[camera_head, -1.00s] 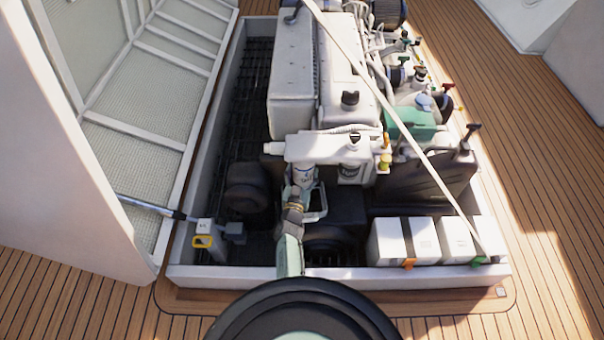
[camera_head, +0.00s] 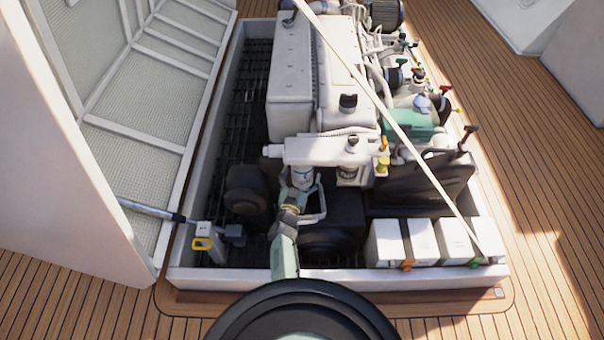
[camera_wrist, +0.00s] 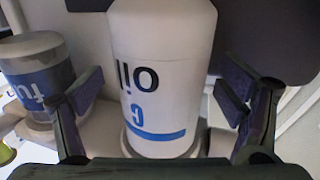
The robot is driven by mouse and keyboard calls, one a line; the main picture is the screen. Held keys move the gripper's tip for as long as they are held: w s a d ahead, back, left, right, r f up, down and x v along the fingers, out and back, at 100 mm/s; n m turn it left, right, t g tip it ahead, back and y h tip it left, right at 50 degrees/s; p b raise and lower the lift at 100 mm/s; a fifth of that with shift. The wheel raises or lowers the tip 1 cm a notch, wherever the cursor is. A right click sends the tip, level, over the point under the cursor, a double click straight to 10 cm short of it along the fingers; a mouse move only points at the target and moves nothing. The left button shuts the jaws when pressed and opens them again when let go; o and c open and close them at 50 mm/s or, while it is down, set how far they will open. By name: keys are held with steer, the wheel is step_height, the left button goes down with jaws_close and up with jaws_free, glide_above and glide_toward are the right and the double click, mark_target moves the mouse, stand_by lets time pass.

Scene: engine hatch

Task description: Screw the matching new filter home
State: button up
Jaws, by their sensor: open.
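A white oil filter with a blue band (camera_wrist: 160,100), lettered "OIL" and "C", stands in the middle of the wrist view. In the head view it hangs under the pale housing at the engine's front (camera_head: 302,178). My gripper (camera_wrist: 158,95) is open, one finger on each side of the filter, with a visible gap on both sides. My gripper also shows in the head view (camera_head: 292,203), just below and in front of the filter. A second filter with a blue band and partly visible "fu" lettering (camera_wrist: 40,82) is beside it. Thread contact is hidden.
White boxes with coloured clips (camera_head: 405,243) stand at the front right. A pale strap (camera_head: 410,150) crosses the engine bay diagonally. The raised hatch (camera_head: 140,130) is on the left.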

steer(key=m+h, duration=0.1)
steer(key=m+g+h, duration=0.1)
steer(key=h, duration=0.1)
steer(key=shift+a, duration=0.25)
steer(key=shift+w+a+f+m+g+h+b, duration=0.1)
steer(key=shift+m+g+h+b, duration=0.2)
steer(key=shift+m+h+b, duration=0.15)
steer(key=shift+w+a+f+m+g+h+b, duration=0.1)
steer(key=shift+m+g+h+b, duration=0.25)
steer(key=shift+h, duration=0.2)
steer(key=shift+s+r+m+g+h+b, duration=0.1)
steer(key=shift+m+g+h+b, duration=0.4)
steer(key=shift+h, duration=0.2)
steer(key=shift+d+r, duration=0.1)
steer(key=shift+r, duration=0.05)
steer(key=shift+c, duration=0.6)
steer(key=shift+s+d+p, duration=0.1)
steer(key=shift+p, duration=0.2)
steer(key=c, duration=1.5)
steer(key=shift+s+d+r+n+t+y+p, duration=0.15)
steer(key=shift+d+n+t+y+p, duration=0.1)
steer(key=shift+n+t+y+p, duration=0.55)
steer(key=shift+c, duration=0.6)
steer(key=shift+n+y+p, duration=0.3)
steer(key=shift+y, duration=0.3)
steer(key=shift+f+n+t+y, duration=0.25)
steer(key=shift+n+t+y, duration=0.05)
steer(key=shift+t, duration=0.05)
